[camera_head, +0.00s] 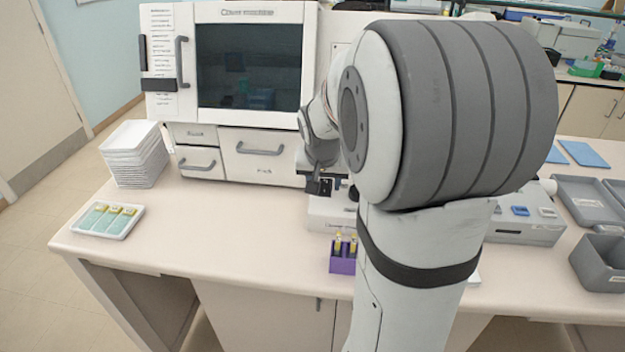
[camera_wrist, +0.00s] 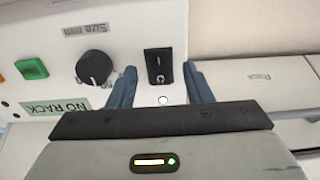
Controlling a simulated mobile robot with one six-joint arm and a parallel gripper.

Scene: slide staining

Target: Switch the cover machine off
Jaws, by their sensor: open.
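The cover machine (camera_head: 222,120) is a white cabinet with a dark window at the back left of the bench in the head view. In the wrist view its panel shows a black rocker switch (camera_wrist: 159,66) with light marks on it. My gripper (camera_wrist: 160,80) is open, with one blue-grey finger on each side of the switch and nothing between them but the panel. I cannot tell whether the fingers touch the panel. In the head view my arm hides the machine's right part and most of my gripper.
The wrist view shows a round black knob (camera_wrist: 94,68), a green button (camera_wrist: 31,69) and a "NO RACK" label (camera_wrist: 55,106) left of the switch. A tray of slides (camera_head: 108,220), stacked trays (camera_head: 133,155) and a purple tube rack (camera_head: 343,258) stand on the bench.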

